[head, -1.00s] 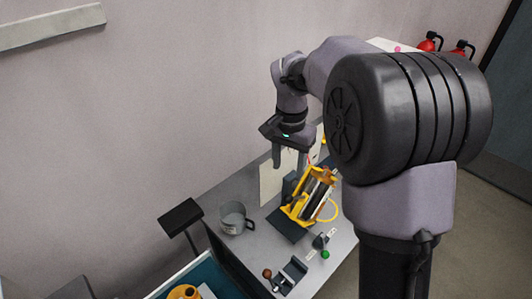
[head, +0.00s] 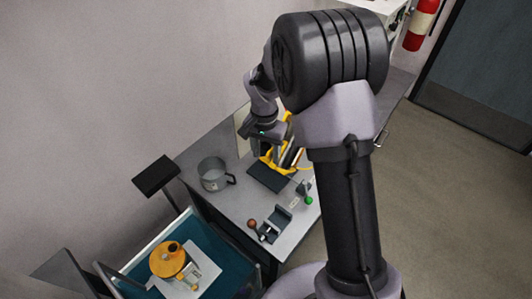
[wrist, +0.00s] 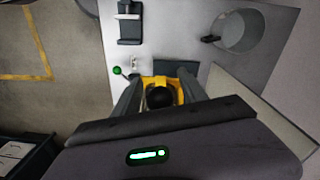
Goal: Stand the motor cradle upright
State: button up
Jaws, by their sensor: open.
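The motor cradle (head: 285,170) is a yellow frame with a dark cylinder, at the dark square plate (head: 267,179) on the grey bench. My arm and gripper hide part of it in the head view, and its exact tilt is hard to tell there. My gripper (head: 264,145) is open and low over the cradle. In the wrist view, the yellow frame (wrist: 147,81) and a round dark end show between my two spread fingers (wrist: 160,92). Whether the fingers touch the frame cannot be told.
A grey mug (head: 213,174) stands left of the plate. A dark bracket (head: 276,224) with a brown-knobbed lever and a green-knobbed part (head: 308,199) sit towards the front. A teal tray (head: 207,249) with an orange part stands at lower left.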

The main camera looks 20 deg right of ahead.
grip_shut()
dwell(1.4)
